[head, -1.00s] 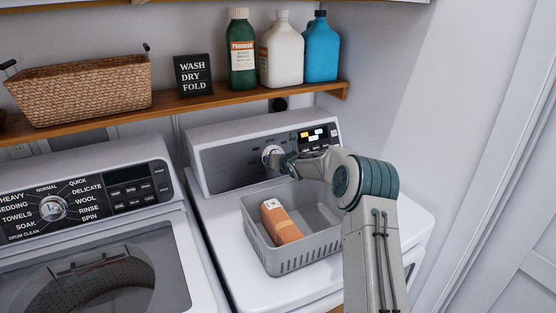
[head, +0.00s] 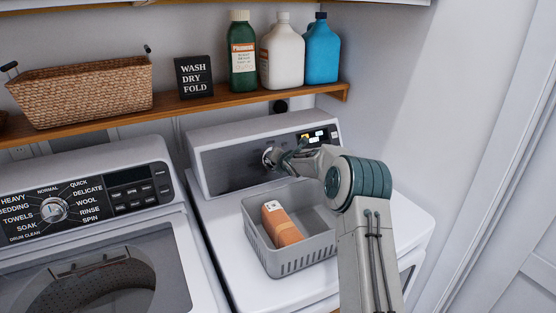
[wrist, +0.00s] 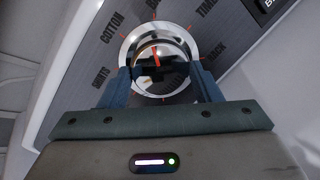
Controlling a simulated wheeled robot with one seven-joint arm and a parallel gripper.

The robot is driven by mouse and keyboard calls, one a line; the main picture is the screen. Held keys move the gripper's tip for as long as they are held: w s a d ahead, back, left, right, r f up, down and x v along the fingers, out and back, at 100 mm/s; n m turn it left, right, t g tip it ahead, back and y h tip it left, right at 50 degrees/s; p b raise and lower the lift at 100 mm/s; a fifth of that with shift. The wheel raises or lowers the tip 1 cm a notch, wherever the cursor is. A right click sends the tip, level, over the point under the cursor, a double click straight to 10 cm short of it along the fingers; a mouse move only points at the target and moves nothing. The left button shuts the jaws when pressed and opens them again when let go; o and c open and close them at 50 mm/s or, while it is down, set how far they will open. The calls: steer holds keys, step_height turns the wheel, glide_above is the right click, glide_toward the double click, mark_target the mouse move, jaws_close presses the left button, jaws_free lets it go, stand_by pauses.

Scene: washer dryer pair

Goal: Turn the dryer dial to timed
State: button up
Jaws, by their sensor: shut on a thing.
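The dryer dial (head: 266,157) is a round silver knob on the dryer's dark sloped panel, mostly covered by my gripper (head: 273,159) in the head view. In the wrist view, my gripper (wrist: 166,82) has one finger on each side of the dial (wrist: 146,48) and is shut on it. A red mark on the dial points almost straight up in that picture. The label COTTON (wrist: 112,27) is to the upper left and TIMED (wrist: 207,8), partly cut off, to the upper right. The label at the top centre is cut off.
A grey basket (head: 290,266) with an orange-brown carton (head: 280,222) stands on the dryer top below my arm. The washer (head: 90,215) is on the left. A wooden shelf (head: 215,104) with bottles, a sign and a wicker basket runs above. A wall closes the right.

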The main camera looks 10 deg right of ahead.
steer(key=m+p, duration=0.1)
steer(key=m, duration=0.1)
steer(key=m+p, duration=0.1)
steer(key=m, duration=0.1)
steer(key=m+g+p, duration=0.1)
steer(key=m, duration=0.1)
steer(key=shift+r+m+p, duration=0.3)
steer(key=m+p, duration=0.1)
steer(key=m, duration=0.2)
steer(key=shift+w+m, duration=0.1)
steer(key=shift+m, duration=0.3)
steer(key=shift+f, duration=0.1)
steer(key=o, duration=1)
steer(key=shift+r+b+v, duration=0.2)
steer(key=shift+b+v, duration=1.15)
steer(key=shift+v, duration=5.6)
